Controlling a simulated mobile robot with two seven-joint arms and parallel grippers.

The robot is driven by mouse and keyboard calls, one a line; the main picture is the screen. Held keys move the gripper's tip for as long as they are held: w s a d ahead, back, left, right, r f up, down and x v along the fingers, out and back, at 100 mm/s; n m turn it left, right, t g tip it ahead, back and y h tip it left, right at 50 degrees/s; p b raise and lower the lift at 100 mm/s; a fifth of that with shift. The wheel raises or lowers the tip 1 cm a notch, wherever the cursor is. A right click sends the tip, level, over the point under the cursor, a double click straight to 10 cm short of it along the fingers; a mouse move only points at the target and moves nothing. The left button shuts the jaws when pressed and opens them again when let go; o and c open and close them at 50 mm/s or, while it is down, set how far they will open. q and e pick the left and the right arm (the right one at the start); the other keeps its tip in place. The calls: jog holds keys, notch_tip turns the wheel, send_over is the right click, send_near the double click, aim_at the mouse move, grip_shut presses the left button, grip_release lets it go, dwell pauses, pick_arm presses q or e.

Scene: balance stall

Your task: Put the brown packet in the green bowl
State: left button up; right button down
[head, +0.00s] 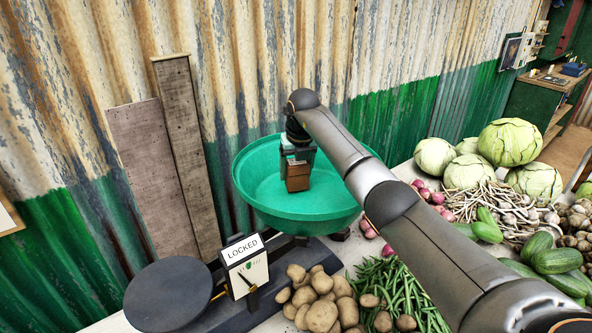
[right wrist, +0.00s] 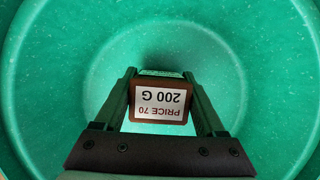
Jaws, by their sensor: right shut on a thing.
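The green bowl (head: 300,218) sits on the balance in the head view and fills the right wrist view (right wrist: 60,90). The brown packet (head: 298,180) is over the inside of the bowl. In the right wrist view the packet (right wrist: 160,104) shows a white label reading "PRICE 70" and "200 G", upside down. My right gripper (head: 297,160) points down into the bowl and is shut on the packet, with a finger on each side. Whether the packet touches the bowl's floor, I cannot tell. My left gripper is out of the head view.
The balance has a dark round plate (head: 168,294) at left and a "LOCKED" sign (head: 244,262). Potatoes (head: 320,300), green beans (head: 388,285), onions, garlic, cucumbers and cabbages (head: 510,143) crowd the right. Boards (head: 150,160) lean on the corrugated wall behind.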

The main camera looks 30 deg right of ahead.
jog(key=shift+f, duration=0.45)
grip_release()
